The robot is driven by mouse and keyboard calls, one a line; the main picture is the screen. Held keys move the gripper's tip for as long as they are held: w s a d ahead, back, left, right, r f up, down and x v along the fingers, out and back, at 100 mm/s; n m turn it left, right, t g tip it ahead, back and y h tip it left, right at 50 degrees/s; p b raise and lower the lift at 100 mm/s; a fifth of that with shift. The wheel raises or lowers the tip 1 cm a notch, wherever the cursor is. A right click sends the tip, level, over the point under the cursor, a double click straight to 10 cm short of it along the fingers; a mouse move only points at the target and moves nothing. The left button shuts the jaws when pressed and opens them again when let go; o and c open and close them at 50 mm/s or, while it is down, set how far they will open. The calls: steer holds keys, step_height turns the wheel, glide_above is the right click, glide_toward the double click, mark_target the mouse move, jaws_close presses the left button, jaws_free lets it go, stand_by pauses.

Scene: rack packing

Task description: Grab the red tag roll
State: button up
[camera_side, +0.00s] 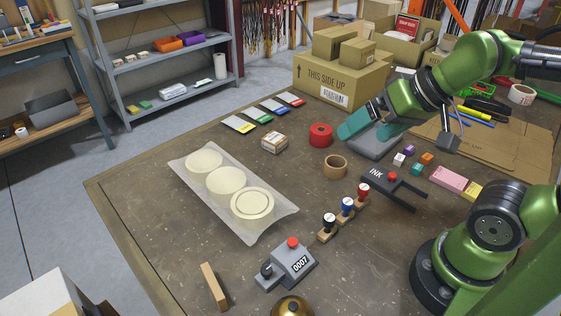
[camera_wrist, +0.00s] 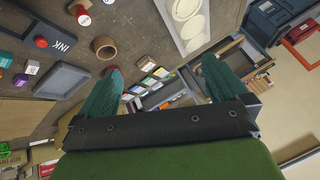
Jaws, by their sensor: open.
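The red tag roll (camera_side: 320,135) stands on the brown table in the side view, left of my gripper (camera_side: 360,137). My gripper is open, with its two teal fingers spread and nothing seen between them. In the side view the fingers are to the right of the roll, above a grey tray. In the wrist view my gripper (camera_wrist: 160,82) shows its fingers apart. The red roll is mostly hidden behind a finger there, and I cannot make it out clearly.
A brown tape roll (camera_side: 335,167) stands just in front of the red roll. A small box (camera_side: 275,143) lies to its left. The grey tray (camera_side: 376,147) and small coloured cubes (camera_side: 417,169) are to the right. A large carton (camera_side: 340,80) stands behind.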

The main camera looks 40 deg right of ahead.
steer(key=n+g+h, duration=0.1)
steer(key=g+h, duration=0.1)
steer(key=g, duration=0.5)
glide_above(320, 135)
steer(key=w+d, duration=0.2)
step_height(320, 135, down, 9)
steer(key=r+n, duration=0.1)
steer(key=r, duration=0.1)
step_height(320, 135, down, 11)
steer(key=shift+w+d+f, duration=0.15)
steer(key=shift+f, duration=0.05)
steer(key=shift+s+d+f, duration=0.1)
steer(key=shift+d+f, duration=0.05)
steer(key=shift+f, duration=1.2)
steer(key=shift+s+d+f, duration=0.1)
steer(key=shift+f, duration=1.25)
steer(key=shift+c, duration=0.2)
steer(key=c, duration=1)
